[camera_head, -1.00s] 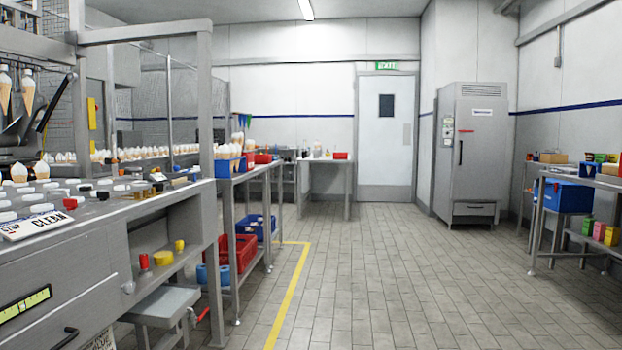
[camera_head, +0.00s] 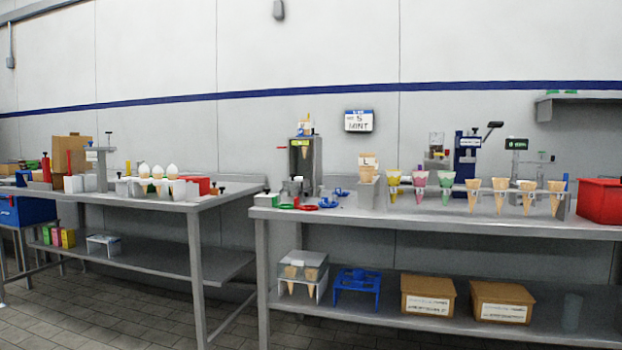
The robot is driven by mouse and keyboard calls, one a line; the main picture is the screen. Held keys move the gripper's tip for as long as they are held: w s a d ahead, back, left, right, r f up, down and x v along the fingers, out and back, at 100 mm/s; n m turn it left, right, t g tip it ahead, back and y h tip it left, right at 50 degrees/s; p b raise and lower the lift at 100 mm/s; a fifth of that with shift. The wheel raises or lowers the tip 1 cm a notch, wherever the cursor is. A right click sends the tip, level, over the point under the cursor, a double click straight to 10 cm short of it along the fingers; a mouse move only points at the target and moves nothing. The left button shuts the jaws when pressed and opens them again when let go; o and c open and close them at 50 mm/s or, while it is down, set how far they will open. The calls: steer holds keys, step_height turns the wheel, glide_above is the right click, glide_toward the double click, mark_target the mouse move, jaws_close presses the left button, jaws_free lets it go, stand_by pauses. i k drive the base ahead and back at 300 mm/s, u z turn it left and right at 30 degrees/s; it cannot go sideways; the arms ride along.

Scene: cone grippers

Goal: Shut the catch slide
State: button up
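I cannot make out a catch slide in this view. Small devices stand on the right bench, among them a grey upright unit (camera_head: 305,163) with a cone in its front and a blue press-like device (camera_head: 467,155) with a dark lever. Any slide on them is too small to tell. My gripper is not in view.
A right steel bench (camera_head: 440,225) carries a rack of cones (camera_head: 500,198) and a red bin (camera_head: 600,201). Cardboard boxes (camera_head: 427,296) sit on its lower shelf. A left steel bench (camera_head: 150,202) stands beside it. Tiled floor (camera_head: 110,322) is free at the lower left.

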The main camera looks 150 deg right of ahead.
mark_target(293, 184)
steer(key=k, duration=0.4)
steer(key=z, duration=5.2)
steer(key=i, duration=1.35)
steer(key=u, duration=0.6)
steer(key=i, duration=0.85)
steer(key=u, duration=0.8)
